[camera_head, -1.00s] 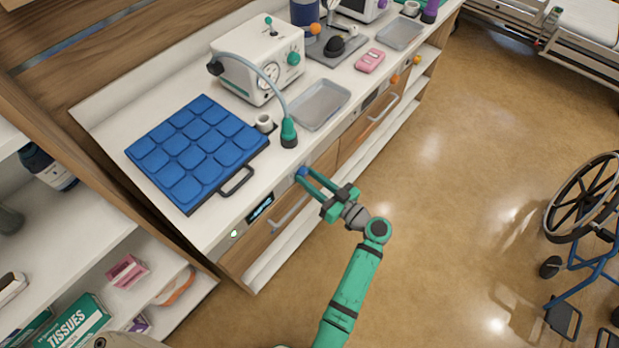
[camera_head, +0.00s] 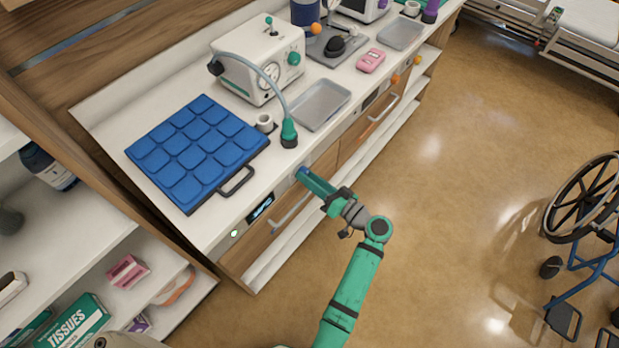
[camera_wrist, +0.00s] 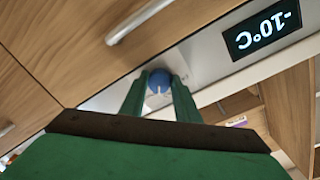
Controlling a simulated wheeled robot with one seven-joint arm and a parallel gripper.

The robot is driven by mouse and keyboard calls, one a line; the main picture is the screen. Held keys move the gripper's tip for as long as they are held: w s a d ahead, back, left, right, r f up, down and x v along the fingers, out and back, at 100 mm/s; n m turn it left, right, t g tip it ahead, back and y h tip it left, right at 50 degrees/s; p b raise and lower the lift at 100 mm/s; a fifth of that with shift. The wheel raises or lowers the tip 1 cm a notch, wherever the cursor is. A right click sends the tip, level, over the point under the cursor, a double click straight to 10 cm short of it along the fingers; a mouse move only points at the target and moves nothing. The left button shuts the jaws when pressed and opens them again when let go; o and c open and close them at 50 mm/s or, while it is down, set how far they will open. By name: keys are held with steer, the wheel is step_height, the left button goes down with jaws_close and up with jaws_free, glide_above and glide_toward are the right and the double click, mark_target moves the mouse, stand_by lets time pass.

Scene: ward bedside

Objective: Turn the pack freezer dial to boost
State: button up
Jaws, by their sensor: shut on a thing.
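The blue dial (camera_wrist: 159,80) sits on the white front strip of the counter unit, between the two green fingers of my gripper (camera_wrist: 160,92) in the wrist view. The fingers are shut on it from both sides. In the head view my gripper (camera_head: 303,174) reaches the counter front, and the dial is mostly hidden behind the fingers. The display (camera_wrist: 262,31) beside the dial reads -10°C, upside down in the wrist view. It also shows in the head view (camera_head: 260,209). A blue pack tray (camera_head: 195,150) with a dark handle lies on the counter above. No dial markings are legible.
A drawer handle (camera_head: 290,214) lies just below the gripper. A green-tipped hose (camera_head: 289,132), a metal tray (camera_head: 320,104) and a white machine (camera_head: 258,62) stand on the counter above. The floor to the right is clear up to a wheelchair (camera_head: 590,230).

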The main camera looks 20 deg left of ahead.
steer(key=m, duration=0.5)
steer(key=shift+m, duration=0.4)
stand_by(0.4)
steer(key=o, duration=1)
steer(key=shift+r, duration=0.1)
steer(key=shift+o, duration=0.2)
steer(key=shift+d, duration=0.1)
steer(key=v, duration=1)
steer(key=shift+d, duration=0.35)
steer(key=shift+s, duration=0.1)
